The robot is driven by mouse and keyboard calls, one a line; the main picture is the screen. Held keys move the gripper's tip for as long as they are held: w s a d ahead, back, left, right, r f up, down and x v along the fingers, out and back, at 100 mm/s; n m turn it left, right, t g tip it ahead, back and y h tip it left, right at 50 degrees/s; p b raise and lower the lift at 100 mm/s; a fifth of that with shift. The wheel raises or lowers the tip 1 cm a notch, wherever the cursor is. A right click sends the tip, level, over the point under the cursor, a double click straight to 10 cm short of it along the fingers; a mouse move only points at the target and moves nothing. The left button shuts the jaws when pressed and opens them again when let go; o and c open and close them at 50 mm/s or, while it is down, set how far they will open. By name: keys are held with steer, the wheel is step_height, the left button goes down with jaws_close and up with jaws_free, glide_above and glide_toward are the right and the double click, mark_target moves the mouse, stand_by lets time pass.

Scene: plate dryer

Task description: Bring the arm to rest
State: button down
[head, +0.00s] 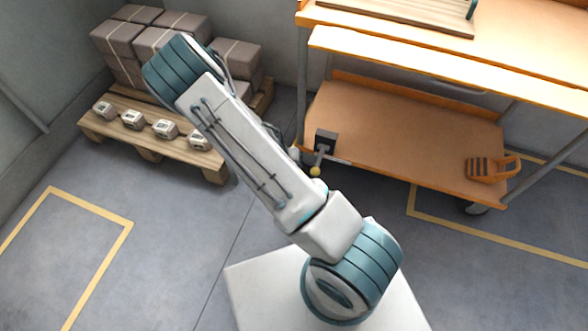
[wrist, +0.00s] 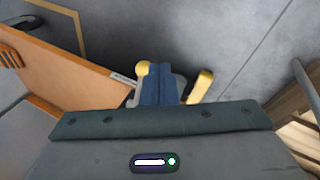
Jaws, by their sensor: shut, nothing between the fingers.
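My arm (head: 245,155) is folded, rising from my base to a teal elbow at the upper left in the head view. The rest of the arm beyond the elbow is mostly hidden behind it there, and my gripper is not clearly visible. In the wrist view my gripper (wrist: 159,84) shows two blue fingers side by side, closed with nothing between them. It is above bare grey floor, between the orange trolley shelf (wrist: 75,62) on the left and wooden slats (wrist: 300,105) on the right.
The orange trolley (head: 400,125) stands at right with an orange-handled item (head: 490,168) on its lower shelf. A pallet (head: 215,172) at left bears brown boxes (head: 118,38) and several small white devices (head: 165,129). Floor at lower left is clear.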

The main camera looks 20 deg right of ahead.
stand_by(0.3)
steer(key=s+a+r+n+t+y+p, duration=0.1)
steer(key=a+r+y+p, duration=0.15)
steer(key=r+p, duration=1.1)
steer(key=s+a+r+y+p, duration=0.1)
steer(key=a+r+y+p, duration=0.15)
steer(key=r, duration=2.25)
steer(key=s+r+n+p, duration=0.1)
steer(key=s+r+p, duration=0.3)
steer(key=r, duration=0.6)
steer(key=s+d+r+n+t+p, duration=0.1)
steer(key=s+r+p, duration=0.3)
steer(key=r, duration=0.6)
steer(key=s+r+n+t+p, duration=0.1)
steer(key=s+r+p, duration=0.4)
steer(key=r, duration=0.5)
steer(key=shift+d+p, duration=0.25)
steer(key=shift+p, duration=0.4)
